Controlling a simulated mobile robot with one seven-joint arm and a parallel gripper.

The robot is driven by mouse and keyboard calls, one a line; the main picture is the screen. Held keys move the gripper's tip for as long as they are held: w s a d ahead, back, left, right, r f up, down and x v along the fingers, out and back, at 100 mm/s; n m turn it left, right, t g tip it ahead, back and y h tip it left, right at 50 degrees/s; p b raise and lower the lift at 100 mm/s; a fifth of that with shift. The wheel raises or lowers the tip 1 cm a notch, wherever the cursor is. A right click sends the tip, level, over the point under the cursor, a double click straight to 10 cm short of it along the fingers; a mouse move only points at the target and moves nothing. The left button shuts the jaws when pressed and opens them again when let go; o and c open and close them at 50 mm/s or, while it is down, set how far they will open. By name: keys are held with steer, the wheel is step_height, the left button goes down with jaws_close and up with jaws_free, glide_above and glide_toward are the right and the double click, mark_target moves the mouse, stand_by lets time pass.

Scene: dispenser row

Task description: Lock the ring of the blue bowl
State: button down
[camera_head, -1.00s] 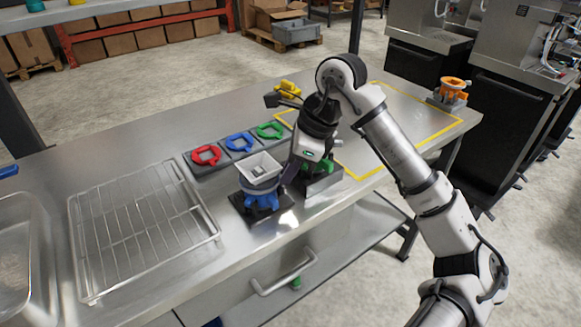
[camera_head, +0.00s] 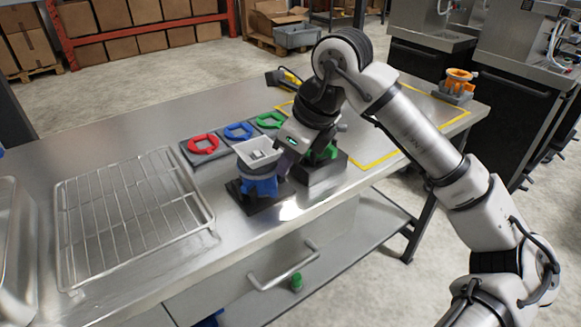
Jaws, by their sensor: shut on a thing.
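The blue bowl (camera_head: 262,186) stands upright on a dark square base on the steel bench, with a pale square hopper (camera_head: 258,153) on top. My gripper (camera_head: 286,163) is at the right side of the bowl, just under the hopper's rim. Its fingers are shut at the edge of the bowl's ring, where they appear to hold the ring's handle. The fingertips are small and dark, and the handle itself is hidden by them. How far the ring is turned cannot be told.
A green unit (camera_head: 327,153) on a grey base stands close to the right, partly behind my gripper. Red (camera_head: 203,144), blue (camera_head: 238,131) and green (camera_head: 270,120) ring pieces lie behind. A wire rack (camera_head: 130,215) lies left. An orange unit (camera_head: 458,81) stands far right.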

steer(key=shift+s+a+f+m+t+h+b, duration=0.1)
steer(key=shift+s+a+m+t+h+b, duration=0.15)
steer(key=shift+m+b, duration=0.3)
steer(key=shift+s+a+f+m+t+h+b, duration=0.1)
steer(key=shift+s+m+b, duration=0.2)
steer(key=shift+m+b, duration=0.25)
steer(key=shift+s+a+r+m+t+b, duration=0.15)
steer(key=shift+s+a+m+t+b, duration=0.15)
steer(key=shift+m+b, duration=0.55)
steer(key=shift+s, duration=0.1)
steer(key=c, duration=1.7)
jaws_free()
steer(key=shift+r, duration=0.1)
steer(key=v, duration=1.3)
steer(key=shift+s+a+r, duration=0.1)
steer(key=shift+a+r, duration=0.05)
steer(key=shift+r, duration=0.25)
steer(key=shift+s+h, duration=0.1)
steer(key=shift+h, duration=0.15)
